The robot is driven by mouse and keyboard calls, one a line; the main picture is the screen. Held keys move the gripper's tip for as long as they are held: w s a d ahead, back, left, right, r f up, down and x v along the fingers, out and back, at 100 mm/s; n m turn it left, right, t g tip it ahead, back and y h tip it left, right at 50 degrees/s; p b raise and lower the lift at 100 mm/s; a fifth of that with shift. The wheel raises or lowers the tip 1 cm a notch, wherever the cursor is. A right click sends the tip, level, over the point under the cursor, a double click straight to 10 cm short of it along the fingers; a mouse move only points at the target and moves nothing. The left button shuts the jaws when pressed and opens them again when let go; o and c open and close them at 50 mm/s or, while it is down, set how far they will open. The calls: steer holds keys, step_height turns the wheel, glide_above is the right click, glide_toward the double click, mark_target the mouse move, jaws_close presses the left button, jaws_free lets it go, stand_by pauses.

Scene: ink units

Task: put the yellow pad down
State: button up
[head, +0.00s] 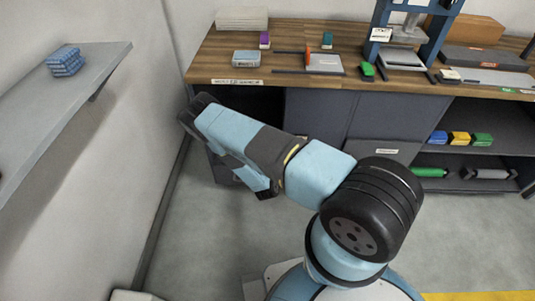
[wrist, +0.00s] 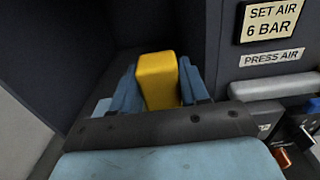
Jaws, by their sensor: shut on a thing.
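The yellow pad (wrist: 158,84) is a yellow block between the two blue fingers of my gripper (wrist: 157,72) in the wrist view. The fingers are shut on its sides and it stands out past them. Dark surfaces lie behind and around it; I cannot tell whether its far end touches anything. In the head view my arm reaches left in front of the bench, and the pad in my gripper is hidden there.
A dark panel with a "SET AIR 6 BAR" sign (wrist: 271,20) is close on the right. The wooden bench (head: 222,62) carries a press (head: 412,32), and purple and green pads. Blue, yellow (head: 459,138) and green blocks sit on a shelf below. A wall shelf (head: 60,105) is left.

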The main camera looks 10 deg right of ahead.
steer(key=shift+w+d+f, duration=0.15)
steer(key=shift+d+f, duration=0.1)
steer(key=w+f, duration=0.3)
steer(key=w, duration=0.1)
steer(key=w+d+f, duration=0.1)
steer(key=w+f, duration=0.2)
steer(key=w, duration=0.2)
steer(key=w+d+f, duration=0.1)
steer(key=w+f, duration=0.3)
steer(key=shift+w, duration=0.2)
steer(key=shift+f, duration=1.4)
steer(key=o, duration=1.1)
steer(key=shift+f, duration=0.1)
steer(key=shift+s, duration=0.1)
